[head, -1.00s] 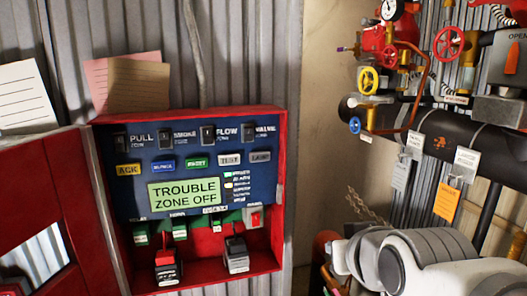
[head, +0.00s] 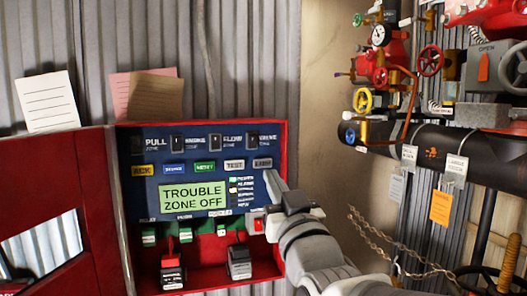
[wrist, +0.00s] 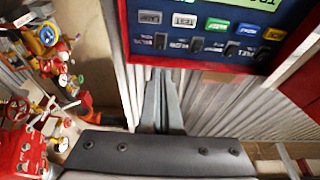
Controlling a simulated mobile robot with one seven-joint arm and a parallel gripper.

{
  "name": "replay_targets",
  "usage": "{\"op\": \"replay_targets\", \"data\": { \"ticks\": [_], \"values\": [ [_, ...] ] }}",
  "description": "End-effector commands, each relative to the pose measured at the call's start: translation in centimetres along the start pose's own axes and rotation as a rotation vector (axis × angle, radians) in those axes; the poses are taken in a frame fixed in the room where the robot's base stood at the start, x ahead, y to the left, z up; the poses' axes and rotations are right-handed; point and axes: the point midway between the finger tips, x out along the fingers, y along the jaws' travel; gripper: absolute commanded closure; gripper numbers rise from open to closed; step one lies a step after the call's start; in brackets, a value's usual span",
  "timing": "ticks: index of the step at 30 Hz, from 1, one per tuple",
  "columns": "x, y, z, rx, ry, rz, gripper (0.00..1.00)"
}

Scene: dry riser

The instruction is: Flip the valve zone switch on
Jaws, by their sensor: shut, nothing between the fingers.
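The valve zone switch (head: 252,141) is the rightmost small dark rocker in the top row of the blue panel (head: 150,212). Whether it is up or down is too small to tell. The panel's green display (head: 194,197) reads "TROUBLE ZONE OFF". My gripper (head: 271,184) is shut and empty, in front of the panel's lower right, below the valve switch. In the wrist view the panel is upside down. My shut fingertips (wrist: 161,75) point toward its edge, and the valve switch (wrist: 160,41) lies just beyond them, apart in the picture.
The red box (head: 281,135) frames the panel, its red door (head: 60,180) open at left. Pull, smoke and flow switches sit left of the valve switch. Red piping with valve wheels (head: 429,61), tags and a chain (head: 385,240) is at right.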

Motion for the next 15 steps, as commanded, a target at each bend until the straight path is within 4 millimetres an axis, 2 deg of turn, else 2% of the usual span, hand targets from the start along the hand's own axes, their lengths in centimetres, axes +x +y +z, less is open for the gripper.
{"op": "replay_targets", "data": {
  "ticks": [11,15],
  "values": [
    [0.08,-0.08,-0.14,0.0,0.01,-0.001,1.0],
    [0.74,-0.09,-0.14,0.0,0.008,-0.001,1.0]
  ]
}}
